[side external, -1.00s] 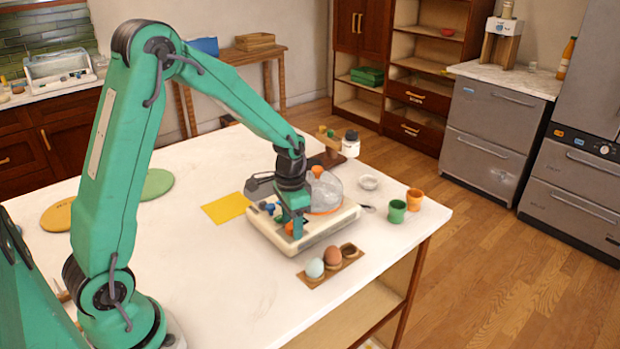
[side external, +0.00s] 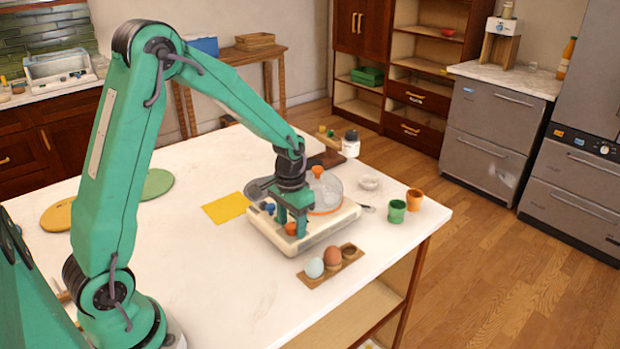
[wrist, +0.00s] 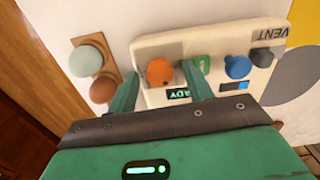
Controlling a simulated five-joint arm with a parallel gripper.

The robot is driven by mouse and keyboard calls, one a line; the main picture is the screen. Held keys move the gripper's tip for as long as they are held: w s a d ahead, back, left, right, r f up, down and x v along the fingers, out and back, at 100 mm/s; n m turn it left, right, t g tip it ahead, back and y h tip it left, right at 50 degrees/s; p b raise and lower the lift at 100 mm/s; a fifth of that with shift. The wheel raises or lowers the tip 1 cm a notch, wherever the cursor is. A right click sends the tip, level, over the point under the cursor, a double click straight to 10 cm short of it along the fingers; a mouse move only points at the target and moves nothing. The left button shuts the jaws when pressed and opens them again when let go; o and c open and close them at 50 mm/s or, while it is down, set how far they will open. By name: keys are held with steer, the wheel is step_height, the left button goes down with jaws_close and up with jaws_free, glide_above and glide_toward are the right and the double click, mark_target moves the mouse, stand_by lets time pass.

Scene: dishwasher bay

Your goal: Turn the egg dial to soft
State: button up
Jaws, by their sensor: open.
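The cream egg cooker (side external: 318,238) stands on the white worktop with a clear dome (side external: 326,191) on top. Its orange round knob (wrist: 160,72) shows in the wrist view between my two fingers; in the side view the orange knob (side external: 291,229) is partly hidden by them. My gripper (wrist: 163,78) is open and points down, one finger on each side of the knob. I cannot tell whether either finger touches it. The dial's pointer and setting cannot be read.
A wooden egg holder (side external: 340,267) with a pale blue and a brown egg lies close in front of the cooker. Green (side external: 397,211) and orange (side external: 414,199) cups stand right of it. A yellow sheet (side external: 226,208) lies left; the worktop's left front is clear.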

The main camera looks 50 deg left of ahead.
mark_target(291, 227)
steer(key=n, duration=0.3)
steer(key=shift+n, duration=0.4)
steer(key=n, duration=0.4)
step_height(291, 227, up, 9)
steer(key=s+d+r+m+t, duration=0.2)
steer(key=s+r+m, duration=0.2)
steer(key=s, duration=0.5)
steer(key=s+d+r+m+t, duration=0.3)
steer(key=s+r, duration=0.3)
steer(key=s, duration=0.3)
steer(key=shift+d+r+m+t, duration=0.15)
steer(key=shift+d+m+t, duration=0.15)
steer(key=shift+m, duration=0.5)
stand_by(0.6)
stand_by(0.5)
stand_by(1.0)
